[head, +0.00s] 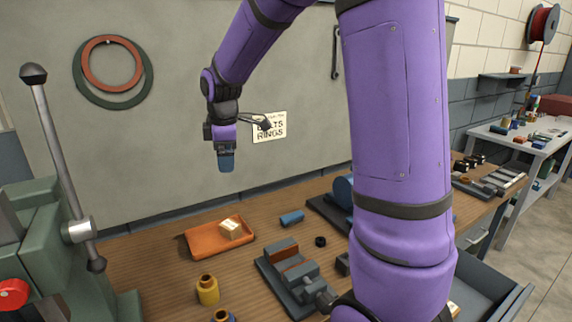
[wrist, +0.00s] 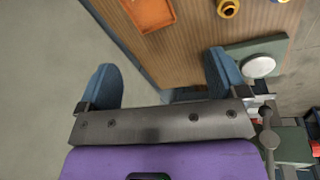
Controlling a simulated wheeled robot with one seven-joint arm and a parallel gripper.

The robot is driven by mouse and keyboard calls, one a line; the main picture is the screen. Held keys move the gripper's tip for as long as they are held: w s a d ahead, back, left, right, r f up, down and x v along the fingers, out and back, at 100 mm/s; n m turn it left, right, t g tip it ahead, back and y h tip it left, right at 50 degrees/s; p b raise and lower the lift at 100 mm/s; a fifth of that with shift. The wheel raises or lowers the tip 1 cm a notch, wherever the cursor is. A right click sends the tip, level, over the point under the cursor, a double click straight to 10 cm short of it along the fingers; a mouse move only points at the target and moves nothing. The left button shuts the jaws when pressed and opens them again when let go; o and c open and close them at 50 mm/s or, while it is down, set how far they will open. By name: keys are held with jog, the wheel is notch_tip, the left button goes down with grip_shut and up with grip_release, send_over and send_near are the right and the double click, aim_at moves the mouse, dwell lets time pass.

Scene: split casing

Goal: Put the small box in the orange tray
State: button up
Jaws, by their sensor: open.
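The small box (head: 231,229) is a light tan carton lying inside the orange tray (head: 205,245), towards its right side. The tray lies flat on the wooden bench. In the wrist view part of the orange tray (wrist: 151,14) shows at the top edge, and the small box is not clearly seen there. My gripper (head: 226,163) is raised high above the bench, well above and apart from the tray and box. In the wrist view its two blue fingers (wrist: 163,88) stand wide apart with nothing between them.
A grey vise (head: 291,273) and a blue cylinder (head: 292,218) lie right of the tray. A yellow bushing (head: 207,290) stands in front. A green machine with a lever (head: 60,160) stands at left. The wall is close behind the gripper.

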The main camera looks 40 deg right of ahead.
jog(key=s+a+r+m+t, duration=0.1)
jog(key=s+m, duration=0.3)
jog(key=s, duration=0.5)
jog(key=s+a+r+m+t, duration=0.1)
jog(key=s+r+m, duration=0.3)
jog(key=s, duration=0.6)
jog(key=s+a+r+m+t, duration=0.1)
jog(key=s+a+r+m, duration=0.2)
jog(key=s, duration=0.7)
jog(key=shift+a+r+m+y, duration=0.15)
jog(key=shift+r+m+y, duration=0.15)
jog(key=shift+m, duration=0.5)
jog(key=shift+w, duration=0.1)
